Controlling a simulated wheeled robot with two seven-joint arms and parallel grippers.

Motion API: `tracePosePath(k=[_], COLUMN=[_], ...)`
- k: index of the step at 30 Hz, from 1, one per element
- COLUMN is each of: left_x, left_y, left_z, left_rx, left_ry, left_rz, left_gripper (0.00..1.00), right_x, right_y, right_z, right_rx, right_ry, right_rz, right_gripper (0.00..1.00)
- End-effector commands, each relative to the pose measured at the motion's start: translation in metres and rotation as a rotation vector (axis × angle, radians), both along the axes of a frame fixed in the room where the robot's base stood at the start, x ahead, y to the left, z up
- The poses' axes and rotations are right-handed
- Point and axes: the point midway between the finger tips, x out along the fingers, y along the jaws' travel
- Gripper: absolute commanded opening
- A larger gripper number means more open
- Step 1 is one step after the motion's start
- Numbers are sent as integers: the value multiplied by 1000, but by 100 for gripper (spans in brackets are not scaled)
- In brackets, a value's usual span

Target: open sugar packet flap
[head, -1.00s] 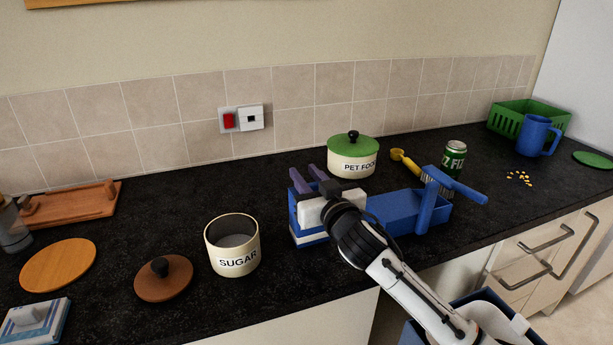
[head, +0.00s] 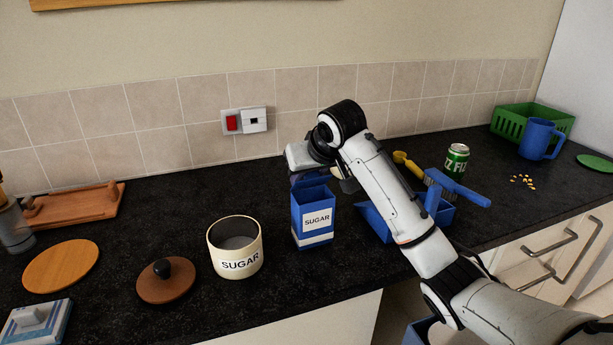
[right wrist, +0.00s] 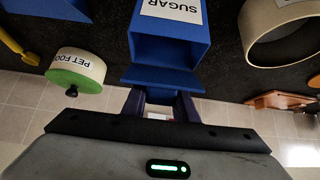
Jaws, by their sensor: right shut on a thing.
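The blue sugar packet (head: 313,216) stands upright on the dark worktop, its SUGAR label facing me in the head view. Its top is open, and the flap (head: 311,181) tilts up at the back. In the right wrist view the packet (right wrist: 172,48) shows its dark hollow inside, and the flap (right wrist: 163,77) sticks out towards my fingers. My right gripper (right wrist: 161,102) is shut on the flap's edge, behind the packet's top. In the head view the right gripper (head: 308,175) is partly hidden by the packet and my wrist. My left gripper is not in view.
The open cream sugar canister (head: 236,259) stands left of the packet, with a brown knobbed lid (head: 166,285) beside it. A blue dustpan (head: 378,222) and brush (head: 458,187) lie right, partly behind my arm. The pet food pot (right wrist: 76,70) shows in the right wrist view.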

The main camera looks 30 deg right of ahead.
Motion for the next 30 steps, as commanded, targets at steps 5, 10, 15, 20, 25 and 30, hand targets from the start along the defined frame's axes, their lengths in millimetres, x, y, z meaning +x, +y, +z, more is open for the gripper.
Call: tracePosePath(k=[5, 10, 15, 20, 25, 30], left_x=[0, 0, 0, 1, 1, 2], left_y=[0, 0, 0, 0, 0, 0], left_z=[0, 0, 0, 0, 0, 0], left_rx=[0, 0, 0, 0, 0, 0], left_ry=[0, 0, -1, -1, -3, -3], left_rz=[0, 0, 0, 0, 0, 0], left_gripper=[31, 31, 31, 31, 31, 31], right_x=[4, 6, 7, 7, 7, 8], right_y=[0, -1, -1, -1, -1, -2], right_z=[-2, -6, -9, -11, -13, -15], right_rx=[37, 65, 85, 99, 111, 121], right_ry=[168, 309, 411, 486, 548, 593], right_rz=[-2, -1, 0, -1, -1, -2], right_gripper=[3, 3, 3, 3, 3, 3])
